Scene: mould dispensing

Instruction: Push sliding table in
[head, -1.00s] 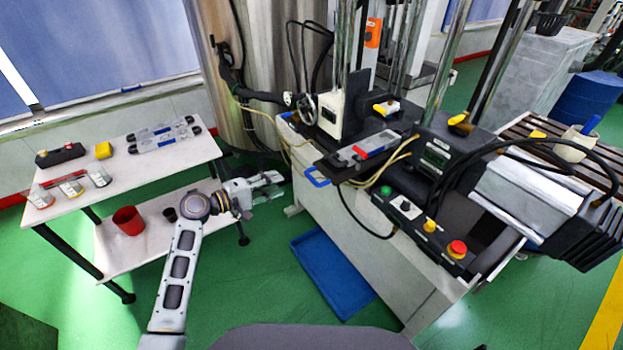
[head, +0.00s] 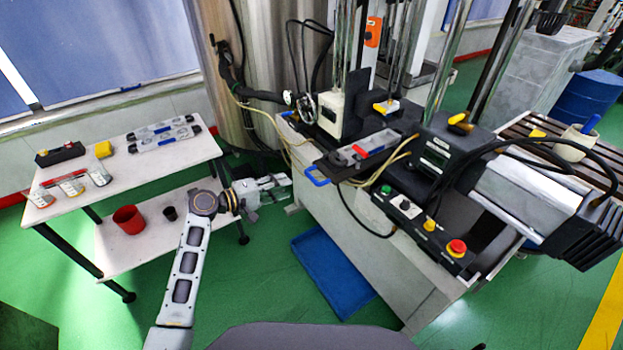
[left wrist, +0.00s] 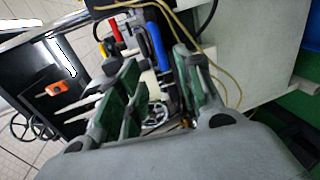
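The sliding table (head: 337,166) is a dark flat plate on the machine, sticking out past the machine's left edge. The blue handle (left wrist: 156,48) shows ahead, between the fingers' directions. My right gripper is not in view.
A white two-level table (head: 100,190) with mould parts, cups and containers stands at the left. A blue tray (head: 330,275) lies on the floor below the machine. Hoses and cables (head: 275,125) hang near the sliding table. A button panel (head: 425,225) is at the machine's front.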

